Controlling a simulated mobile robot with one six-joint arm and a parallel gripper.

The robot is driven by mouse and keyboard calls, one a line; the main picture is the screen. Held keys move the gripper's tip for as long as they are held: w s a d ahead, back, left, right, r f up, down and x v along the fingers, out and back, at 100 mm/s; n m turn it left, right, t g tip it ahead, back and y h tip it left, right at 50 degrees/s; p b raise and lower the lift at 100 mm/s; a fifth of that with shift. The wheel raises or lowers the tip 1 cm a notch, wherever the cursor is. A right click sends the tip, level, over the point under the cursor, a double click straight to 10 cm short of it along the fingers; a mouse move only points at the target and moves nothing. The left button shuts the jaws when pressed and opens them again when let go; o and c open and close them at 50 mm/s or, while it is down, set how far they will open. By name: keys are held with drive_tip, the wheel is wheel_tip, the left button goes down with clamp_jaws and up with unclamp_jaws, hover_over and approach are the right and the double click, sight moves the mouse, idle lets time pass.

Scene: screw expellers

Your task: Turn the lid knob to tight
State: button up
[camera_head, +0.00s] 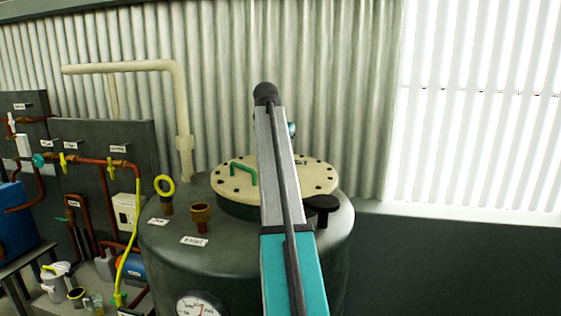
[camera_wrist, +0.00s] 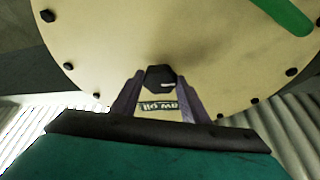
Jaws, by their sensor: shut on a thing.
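The lid (camera_head: 225,187) is a round cream plate with dark bolts around its rim, on top of a dark grey tank (camera_head: 245,250). In the wrist view the lid (camera_wrist: 110,45) fills the upper part. A small black faceted knob (camera_wrist: 160,77) with a short pale mark stands near its edge. My gripper (camera_wrist: 158,92) is shut on this knob, one finger on each side. A small label (camera_wrist: 159,106) with lettering shows between the fingers; I cannot read it surely. In the head view my arm crosses the lid and hides the knob and the fingertips.
A green handle (camera_head: 244,172) stands on the lid's left; it also shows in the wrist view (camera_wrist: 284,14). A black fitting (camera_head: 322,205), a brass fitting (camera_head: 200,215) and a yellow ring (camera_head: 165,186) stand on the tank. A cream pipe (camera_head: 183,110) rises behind, before the corrugated wall.

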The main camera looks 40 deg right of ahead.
drive_tip(key=o, duration=1.1)
drive_tip(key=shift+s+d, duration=0.2)
drive_tip(key=shift+d, duration=0.1)
drive_tip(key=shift+w+a, duration=0.1)
drive_tip(key=shift+a, duration=0.05)
drive_tip(key=shift+r, duration=0.1)
drive_tip(key=shift+p+v, duration=3.55)
drive_tip(key=shift+v, duration=3.3)
drive_tip(key=shift+a, duration=0.1)
